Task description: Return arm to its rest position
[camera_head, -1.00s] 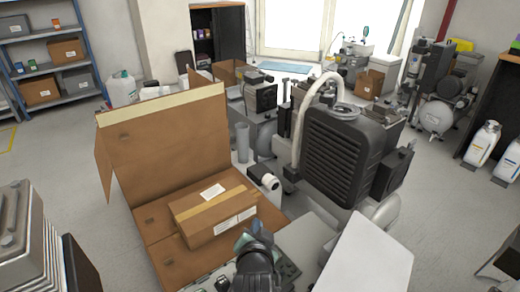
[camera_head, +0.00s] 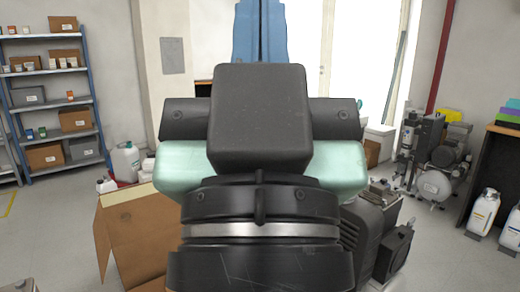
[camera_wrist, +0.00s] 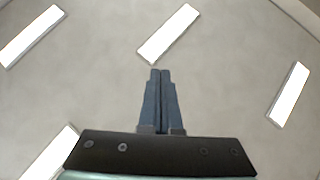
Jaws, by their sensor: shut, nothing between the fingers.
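My gripper (camera_wrist: 160,72) points up at the ceiling in the wrist view. Its two blue-grey fingers lie together with nothing between them. In the head view my gripper (camera_head: 260,8) stands upright close to the camera, and its fingertips run out of the top of the picture. The dark wrist and pale green housing below it fill the middle of the head view and hide much of the room behind.
An open cardboard box (camera_head: 140,235) and a black compressor (camera_head: 375,235) show partly behind my arm. A shelf rack (camera_head: 50,100) stands at the left wall. White jugs (camera_head: 482,212) and another compressor (camera_head: 435,165) stand at the right.

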